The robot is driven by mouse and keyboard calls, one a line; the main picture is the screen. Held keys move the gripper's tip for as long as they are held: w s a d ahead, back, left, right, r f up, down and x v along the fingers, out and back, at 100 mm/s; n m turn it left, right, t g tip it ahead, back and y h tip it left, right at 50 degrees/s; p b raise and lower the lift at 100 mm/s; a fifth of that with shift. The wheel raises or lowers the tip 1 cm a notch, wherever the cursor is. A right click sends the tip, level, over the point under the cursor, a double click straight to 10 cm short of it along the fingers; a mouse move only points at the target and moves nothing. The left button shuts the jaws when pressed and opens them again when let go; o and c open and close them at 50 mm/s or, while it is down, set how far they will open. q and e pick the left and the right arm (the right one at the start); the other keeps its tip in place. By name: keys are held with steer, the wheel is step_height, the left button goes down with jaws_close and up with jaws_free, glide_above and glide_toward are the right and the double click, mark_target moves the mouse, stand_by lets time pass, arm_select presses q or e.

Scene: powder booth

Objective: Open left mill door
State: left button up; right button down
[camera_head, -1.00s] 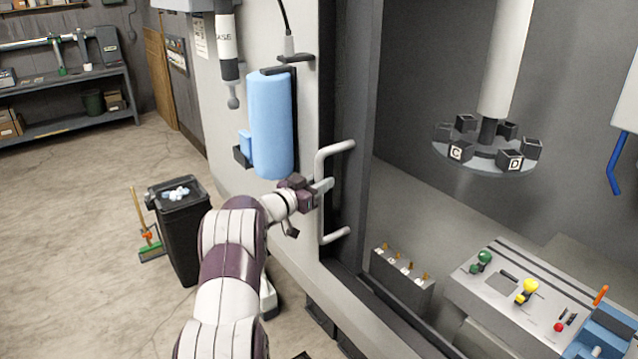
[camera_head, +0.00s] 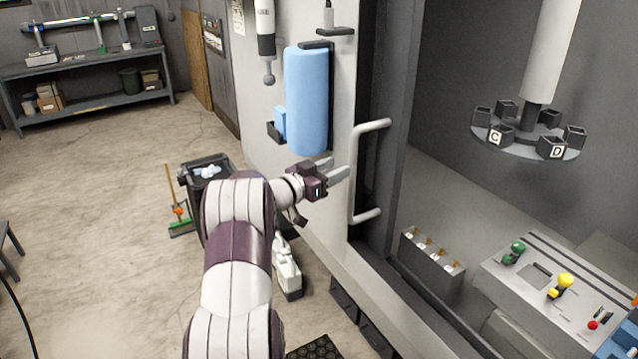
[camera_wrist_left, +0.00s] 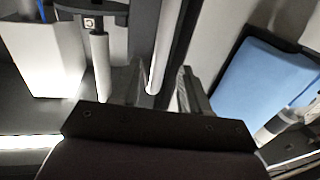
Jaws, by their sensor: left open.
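The pale D-shaped door handle (camera_head: 354,178) stands on the dark upright door edge (camera_head: 386,150) of the mill. My left gripper (camera_head: 342,170) is open and empty just left of the handle's upright bar, around its middle height. Its fingertips point at the bar, with a small gap seeming to remain. In the left wrist view the two fingers (camera_wrist_left: 160,88) are spread, and a pale bar (camera_wrist_left: 166,45), likely the handle, runs between them, beyond the tips. The mill interior is visible right of the door edge; I cannot tell whether glass covers it. My right gripper is not in view.
A blue cylinder (camera_head: 307,100) hangs on the pale wall above my left gripper. A black bin (camera_head: 206,180) and a broom (camera_head: 174,202) stand on the floor to the left. Inside the mill are a tool carousel (camera_head: 525,142) and a control panel (camera_head: 540,285). Floor at left is largely clear.

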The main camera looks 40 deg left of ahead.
arm_select(q)
steer(key=s, duration=0.2)
steer(key=s+a+b, duration=0.1)
steer(key=s, duration=0.2)
steer(key=shift+s, duration=0.35)
